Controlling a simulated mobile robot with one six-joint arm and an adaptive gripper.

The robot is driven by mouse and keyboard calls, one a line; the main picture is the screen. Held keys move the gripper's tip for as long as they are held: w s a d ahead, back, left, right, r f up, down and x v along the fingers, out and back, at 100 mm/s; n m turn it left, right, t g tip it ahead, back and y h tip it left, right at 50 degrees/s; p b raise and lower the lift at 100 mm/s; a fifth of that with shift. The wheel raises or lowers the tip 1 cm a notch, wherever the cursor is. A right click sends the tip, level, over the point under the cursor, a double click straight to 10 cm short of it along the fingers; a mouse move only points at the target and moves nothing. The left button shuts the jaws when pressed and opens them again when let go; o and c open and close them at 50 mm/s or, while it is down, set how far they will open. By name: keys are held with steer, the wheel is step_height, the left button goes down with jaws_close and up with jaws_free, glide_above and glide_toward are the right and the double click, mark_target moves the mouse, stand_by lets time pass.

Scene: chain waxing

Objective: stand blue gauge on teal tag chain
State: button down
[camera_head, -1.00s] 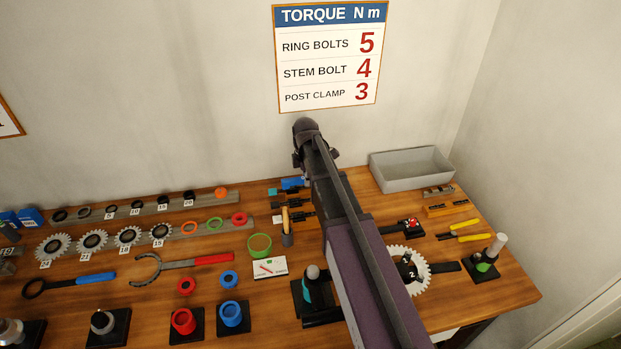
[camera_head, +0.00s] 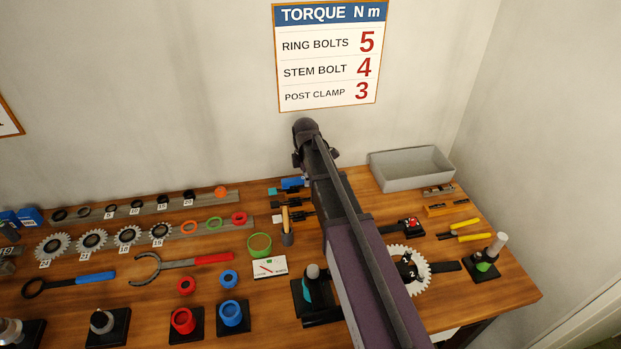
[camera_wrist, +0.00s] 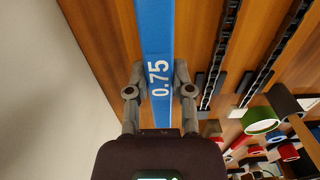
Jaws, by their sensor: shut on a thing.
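The blue gauge (camera_wrist: 155,30), a flat blue strip marked 0.75, runs up the wrist view between the two fingers of my gripper (camera_wrist: 160,78). The fingers are closed on its sides. Two dark chains (camera_wrist: 270,50) lie on the wood to the right of the gauge, apart from it in the picture. Tag colours are hard to tell there. In the head view a small teal tag (camera_head: 273,191) lies at the left end of the dark chains, beside a blue piece (camera_head: 292,183) that may be the gauge. My arm hides the gripper there.
A grey bin (camera_head: 411,168) is at the back right. The wall rises close behind the bench.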

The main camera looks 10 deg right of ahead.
steer(key=shift+f+b, duration=0.3)
stand_by(0.5)
steer(key=shift+c, duration=2.1)
jaws_free()
steer(key=shift+r, duration=0.1)
